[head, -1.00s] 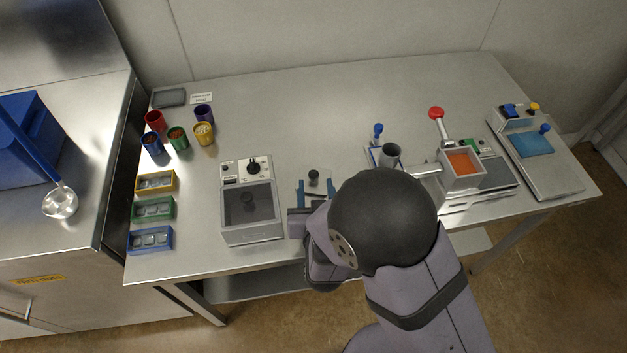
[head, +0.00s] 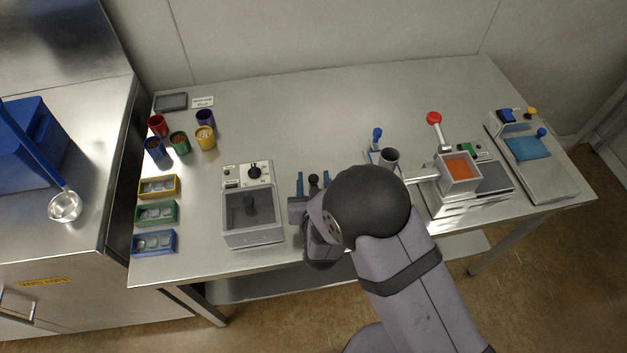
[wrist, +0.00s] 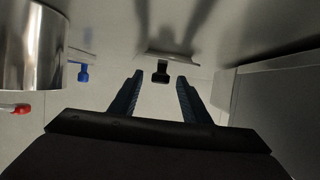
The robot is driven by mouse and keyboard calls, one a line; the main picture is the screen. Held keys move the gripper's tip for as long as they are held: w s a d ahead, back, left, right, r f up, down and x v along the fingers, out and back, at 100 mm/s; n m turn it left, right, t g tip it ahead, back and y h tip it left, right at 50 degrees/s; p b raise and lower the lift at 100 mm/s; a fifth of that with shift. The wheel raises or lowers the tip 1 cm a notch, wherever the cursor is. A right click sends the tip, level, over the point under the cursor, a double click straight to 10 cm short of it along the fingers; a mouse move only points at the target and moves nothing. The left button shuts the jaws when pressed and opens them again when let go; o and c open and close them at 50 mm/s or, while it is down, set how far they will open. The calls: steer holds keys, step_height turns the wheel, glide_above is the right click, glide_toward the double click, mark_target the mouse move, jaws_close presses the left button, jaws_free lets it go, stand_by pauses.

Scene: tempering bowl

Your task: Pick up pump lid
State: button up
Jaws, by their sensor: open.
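A small black knob (head: 313,180), apparently the handle of the pump lid, stands on the table right of the grey glass-topped unit. In the wrist view the knob (wrist: 160,72) shows beside the thin pale edge of a plate (wrist: 172,58), which looks like the lid's plate. My gripper (head: 313,175) has its two blue fingers apart, one to each side of the knob. In the wrist view the gripper (wrist: 159,80) is open with the knob centred between the fingertips, with gaps at both sides. My arm hides part of the lid in the head view.
The grey unit (head: 252,213) stands close left of the gripper. A metal cup (head: 389,158) and a blue-knobbed piece (head: 376,137) stand right. Further right is a red-handled press (head: 458,175). Coloured cups and trays (head: 157,187) line the left. The table's back middle is clear.

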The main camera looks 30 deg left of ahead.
mark_target(313, 177)
steer(key=shift+w+a+f, duration=0.3)
steer(key=shift+w+a, duration=0.1)
steer(key=shift+w, duration=0.15)
jaws_close()
steer(key=shift+r, duration=0.2)
steer(key=shift+r+b, duration=0.55)
steer(key=shift+r, duration=4.3)
